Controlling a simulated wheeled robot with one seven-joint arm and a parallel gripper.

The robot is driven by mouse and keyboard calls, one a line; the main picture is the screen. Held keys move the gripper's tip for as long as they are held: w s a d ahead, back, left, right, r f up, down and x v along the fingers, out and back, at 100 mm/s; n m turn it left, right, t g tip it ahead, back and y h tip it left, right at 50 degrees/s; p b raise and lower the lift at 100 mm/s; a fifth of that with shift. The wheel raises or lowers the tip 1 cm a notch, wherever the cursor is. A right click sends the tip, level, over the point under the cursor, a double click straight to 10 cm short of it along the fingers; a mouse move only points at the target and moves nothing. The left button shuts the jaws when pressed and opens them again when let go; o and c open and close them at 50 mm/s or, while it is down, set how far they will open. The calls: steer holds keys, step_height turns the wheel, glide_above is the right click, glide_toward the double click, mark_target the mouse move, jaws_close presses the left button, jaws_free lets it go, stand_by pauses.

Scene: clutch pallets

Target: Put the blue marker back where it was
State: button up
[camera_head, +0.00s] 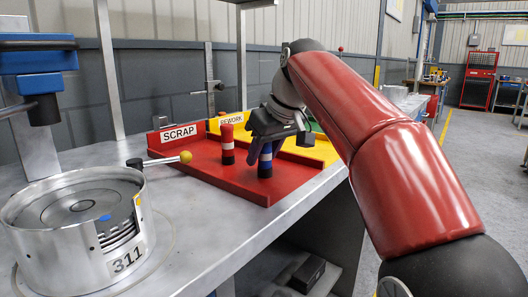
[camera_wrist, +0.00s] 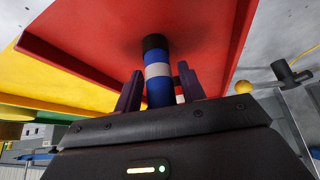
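The blue marker (camera_head: 265,161) is a blue cylinder with a white band and a black end. It stands upright in the red SCRAP tray (camera_head: 221,184), near the tray's right side. It also shows in the wrist view (camera_wrist: 158,72), with its black end against or just above the red floor. My gripper (camera_head: 266,145) reaches down over it from the upper right. In the wrist view its two dark fingers (camera_wrist: 160,85) flank the blue part. Whether they press on it is not clear. The marker's upper end is hidden by my gripper.
A red marker (camera_head: 227,144) stands just left of my gripper in the same tray. A yellow REWORK tray (camera_head: 318,153) lies behind. A yellow-knobbed lever (camera_head: 185,157) points at the SCRAP tray. A metal clutch housing marked 311 (camera_head: 75,250) stands front left.

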steer(key=shift+o, duration=0.8)
steer(key=shift+f, duration=0.15)
steer(key=p+v, duration=0.1)
steer(key=v, duration=0.7)
steer(key=shift+w+p, duration=0.2)
steer(key=shift+p, duration=0.1)
